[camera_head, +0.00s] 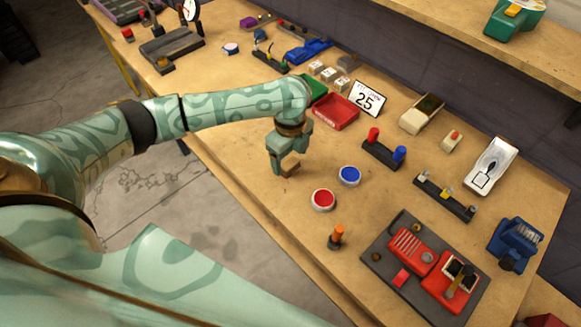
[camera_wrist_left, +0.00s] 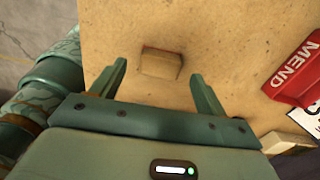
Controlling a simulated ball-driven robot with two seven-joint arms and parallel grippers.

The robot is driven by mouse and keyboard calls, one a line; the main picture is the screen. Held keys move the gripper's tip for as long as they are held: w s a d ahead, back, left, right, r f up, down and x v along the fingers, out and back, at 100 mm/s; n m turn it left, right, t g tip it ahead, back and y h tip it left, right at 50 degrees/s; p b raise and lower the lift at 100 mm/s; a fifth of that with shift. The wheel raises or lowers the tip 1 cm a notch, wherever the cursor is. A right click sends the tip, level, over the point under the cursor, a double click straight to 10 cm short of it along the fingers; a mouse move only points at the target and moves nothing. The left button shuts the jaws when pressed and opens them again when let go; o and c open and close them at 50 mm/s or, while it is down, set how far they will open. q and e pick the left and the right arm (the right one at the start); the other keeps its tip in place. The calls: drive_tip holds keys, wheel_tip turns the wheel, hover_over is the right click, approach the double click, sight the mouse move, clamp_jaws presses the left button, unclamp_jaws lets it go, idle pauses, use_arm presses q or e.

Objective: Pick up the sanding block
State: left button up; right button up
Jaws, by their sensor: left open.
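The sanding block (camera_head: 291,170) is a small brown block lying on the wooden workbench near its front edge. In the left wrist view the sanding block (camera_wrist_left: 160,63) lies between the fingertips and a little beyond them, with bare wood around it. My left gripper (camera_head: 286,164) is open and points down over the block, partly hiding it in the head view. In the left wrist view the fingers of my left gripper (camera_wrist_left: 159,74) are spread wider than the block and hold nothing. My right gripper is not in view.
A red tray (camera_head: 337,112) stands behind the gripper, beside a sign reading 25 (camera_head: 366,99). A blue button (camera_head: 349,175) and a red button (camera_head: 323,199) are to the right. An orange-handled tool (camera_head: 336,237) stands nearer the front edge.

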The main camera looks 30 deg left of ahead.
use_arm(q)
wheel_tip(320, 180, down, 3)
drive_tip(key=shift+r+b, duration=0.2)
drive_tip(key=shift+b, duration=0.15)
drive_tip(key=shift+r, duration=0.1)
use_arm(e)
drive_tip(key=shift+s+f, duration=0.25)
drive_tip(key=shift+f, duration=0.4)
use_arm(q)
drive_tip(key=c, duration=1.1)
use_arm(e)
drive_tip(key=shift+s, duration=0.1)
use_arm(q)
drive_tip(key=shift+o, duration=0.2)
drive_tip(key=shift+r, duration=0.1)
